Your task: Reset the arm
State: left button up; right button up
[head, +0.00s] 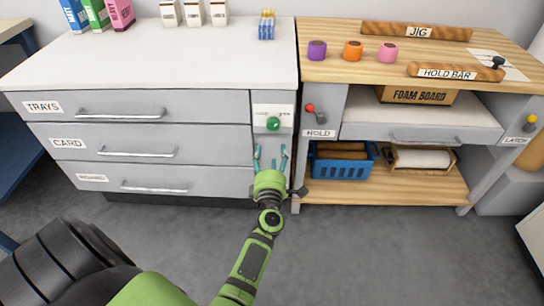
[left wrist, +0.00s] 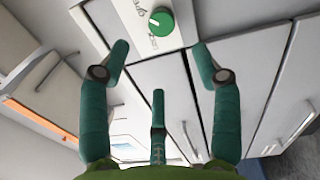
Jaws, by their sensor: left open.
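My left arm (head: 250,260) is green and black and reaches forward from the bottom of the head view. My left gripper (head: 271,157) is open and empty, with its teal fingers spread in front of the drawer cabinet's right side, below a green knob (head: 273,124). The left wrist view shows the fingers (left wrist: 158,85) apart with nothing between them. The green knob (left wrist: 161,22) shows there beyond the fingertips, on a pale panel. I cannot tell whether any finger touches the cabinet. My right gripper is not in view.
The grey cabinet (head: 150,125) has drawers labelled TRAYS and CARD. To its right, a wooden bench (head: 340,72) bears coloured rolls and the HOLD BAR (head: 455,72). A red-tipped HOLD lever (head: 315,113) and a blue basket (head: 341,168) are close right of the gripper. The grey floor in front is clear.

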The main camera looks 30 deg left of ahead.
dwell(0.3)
pick_arm(q)
jog(key=s+d+f+m+g+h+p, duration=0.2)
jog(key=s+d+f+m+h+p, duration=0.2)
jog(key=d+f+m+h+p, duration=0.45)
jog(key=s+d+f+m+g+h+p, duration=0.1)
jog(key=s+d+f+m+g+p, duration=0.35)
jog(key=s+f+m, duration=0.8)
jog(key=s+a+f+m+g+p, duration=0.1)
jog(key=s+f+m+g+p, duration=0.1)
jog(key=s, duration=1.3)
jog(key=s+f+m+g+p, duration=0.2)
jog(key=s+f+m+g, duration=0.2)
jog(key=s, duration=1.1)
jog(key=shift+s+a+m+g, duration=0.3)
jog(key=shift+m+g, duration=0.4)
jog(key=shift+g, duration=0.45)
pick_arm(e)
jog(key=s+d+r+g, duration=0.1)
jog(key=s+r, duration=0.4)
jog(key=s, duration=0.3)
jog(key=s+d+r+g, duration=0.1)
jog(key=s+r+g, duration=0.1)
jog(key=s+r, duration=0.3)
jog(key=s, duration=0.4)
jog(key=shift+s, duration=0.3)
